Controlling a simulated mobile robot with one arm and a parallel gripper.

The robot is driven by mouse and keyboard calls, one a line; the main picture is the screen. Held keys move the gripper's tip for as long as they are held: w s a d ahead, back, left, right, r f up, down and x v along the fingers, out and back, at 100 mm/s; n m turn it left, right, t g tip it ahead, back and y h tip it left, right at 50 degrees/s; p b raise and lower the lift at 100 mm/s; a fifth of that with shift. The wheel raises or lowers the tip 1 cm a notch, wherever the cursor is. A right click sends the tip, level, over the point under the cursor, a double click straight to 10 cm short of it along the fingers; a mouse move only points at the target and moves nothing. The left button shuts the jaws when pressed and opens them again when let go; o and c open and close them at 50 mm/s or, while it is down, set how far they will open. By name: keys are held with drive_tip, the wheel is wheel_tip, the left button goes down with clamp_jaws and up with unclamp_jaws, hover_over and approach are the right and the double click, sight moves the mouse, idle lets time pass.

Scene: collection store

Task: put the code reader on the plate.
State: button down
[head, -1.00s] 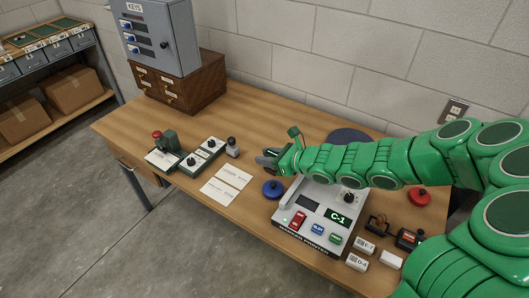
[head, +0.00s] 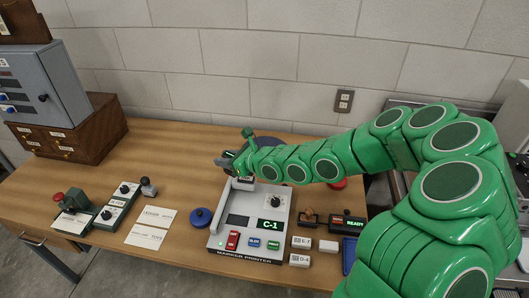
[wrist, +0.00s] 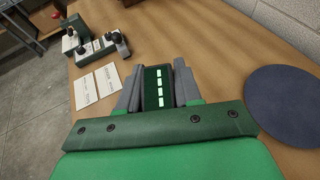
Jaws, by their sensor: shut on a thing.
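My gripper (head: 229,161) is above the desk, behind the marker printer's back left corner. In the wrist view its grey fingers (wrist: 158,92) are shut on a dark green block with a row of pale bars, apparently the code reader (wrist: 157,86). The block is mostly hidden by the fingers in the head view. A round, flat blue-grey disc, apparently the plate (wrist: 285,112), lies on the desk to the right of the gripper in the wrist view. In the head view the plate (head: 285,146) is partly hidden behind my green arm.
The marker printer (head: 252,225) stands in front of my arm. A blue round-topped piece (head: 201,217), cards (head: 152,226), knob boxes (head: 118,203) and a black-handled stamp (head: 148,187) are left. A READY device (head: 347,222) is right. The desk (head: 165,145) is clear at back left.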

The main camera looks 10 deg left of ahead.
drive_tip(key=w+d+m+t+h, duration=0.3)
drive_tip(key=w+d+m+t, duration=0.2)
drive_tip(key=w+d, duration=0.8)
drive_tip(key=shift+g, duration=0.3)
drive_tip(key=shift+w+a+f, duration=0.6)
drive_tip(key=shift+w+f, duration=1.1)
drive_tip(key=shift+w, duration=0.3)
drive_tip(key=shift+w+a+f, duration=0.55)
drive_tip(key=shift+w+f, duration=1.15)
drive_tip(key=shift+w, duration=0.25)
drive_tip(key=shift+w+a+f, duration=0.6)
drive_tip(key=shift+w+f, duration=1.1)
drive_tip(key=shift+w, duration=0.3)
drive_tip(key=shift+f, duration=1.2)
drive_tip(key=shift+f, duration=0.15)
drive_tip(key=c, duration=0.8)
unclamp_jaws()
